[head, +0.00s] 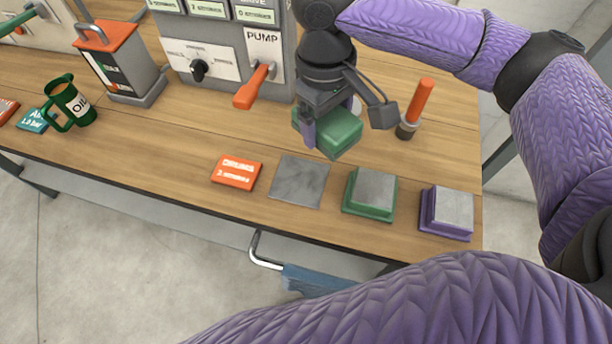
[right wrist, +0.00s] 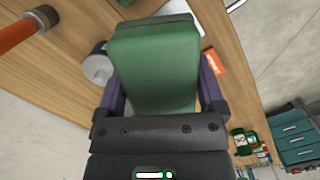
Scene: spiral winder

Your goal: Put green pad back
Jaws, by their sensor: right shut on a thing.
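The green pad (head: 338,135) is a thick green block. My right gripper (head: 328,116) is shut on it and holds it above the table, near the front of the pump panel. In the right wrist view the green pad (right wrist: 155,65) sits between the two purple fingers, and it hides what lies behind it. On the table below and to the right stands a green base (head: 352,200) with a grey top; the pad is apart from it. My left gripper is not in view.
A grey square plate (head: 298,182) lies left of the green base, and a purple base (head: 436,222) with a grey top lies right of it. An orange card (head: 237,172), an orange-handled upright (head: 419,103), the orange pump lever (head: 254,88) and a green mug (head: 72,104) are nearby.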

